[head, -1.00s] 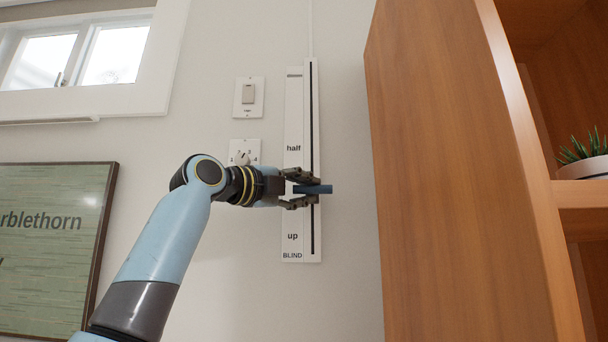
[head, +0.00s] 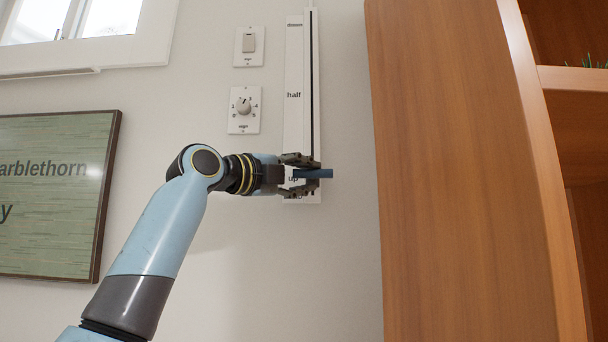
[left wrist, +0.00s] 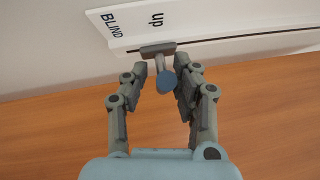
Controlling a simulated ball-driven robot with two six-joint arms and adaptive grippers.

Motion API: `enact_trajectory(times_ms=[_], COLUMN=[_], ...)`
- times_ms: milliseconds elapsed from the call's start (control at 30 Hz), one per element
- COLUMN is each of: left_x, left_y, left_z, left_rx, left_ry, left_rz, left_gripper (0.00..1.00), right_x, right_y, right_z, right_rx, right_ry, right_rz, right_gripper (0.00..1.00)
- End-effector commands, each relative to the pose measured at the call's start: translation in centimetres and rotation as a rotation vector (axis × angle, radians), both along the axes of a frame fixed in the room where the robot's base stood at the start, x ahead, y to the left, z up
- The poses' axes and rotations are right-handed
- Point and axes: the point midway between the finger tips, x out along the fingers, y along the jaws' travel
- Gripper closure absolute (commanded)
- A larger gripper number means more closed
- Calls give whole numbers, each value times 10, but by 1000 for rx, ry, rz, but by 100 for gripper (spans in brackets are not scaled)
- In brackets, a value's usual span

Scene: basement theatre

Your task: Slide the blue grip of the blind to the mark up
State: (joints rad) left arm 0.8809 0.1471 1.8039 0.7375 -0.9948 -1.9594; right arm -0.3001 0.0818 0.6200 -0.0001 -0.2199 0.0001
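My left gripper (head: 305,174) has one finger above and one below the grip. In the left wrist view the fingertips (left wrist: 162,76) are apart around it, with a gap on the left side. My right gripper is not in view.
A wooden shelf unit (head: 460,180) stands close on the right. A dial plate (head: 244,109) and a switch plate (head: 249,46) are on the wall left of the panel. A framed green picture (head: 55,200) hangs further left. The wall below the panel is clear.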

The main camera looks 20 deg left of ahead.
Motion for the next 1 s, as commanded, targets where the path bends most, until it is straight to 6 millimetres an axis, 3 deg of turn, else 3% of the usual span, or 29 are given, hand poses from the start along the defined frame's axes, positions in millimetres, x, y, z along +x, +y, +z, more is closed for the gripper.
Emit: enact_trajectory(times_ms=[133,467,567,900,1000], left_x=[1,-4,-16,-81,-91], left_y=[0,3,11,46,54], left_z=[-4,-1,-3,-16,-17], left_rx=[0,-2,1,7,3], left_ry=[7,1,0,5,5], left_rz=[-1,1,3,3,4], left_gripper=[60,60,60,60,60], right_x=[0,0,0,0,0], right_y=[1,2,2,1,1], right_z=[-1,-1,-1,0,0], right_rx=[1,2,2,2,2], right_ry=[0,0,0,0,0], right_rz=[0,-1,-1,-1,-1], right_gripper=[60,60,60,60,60])
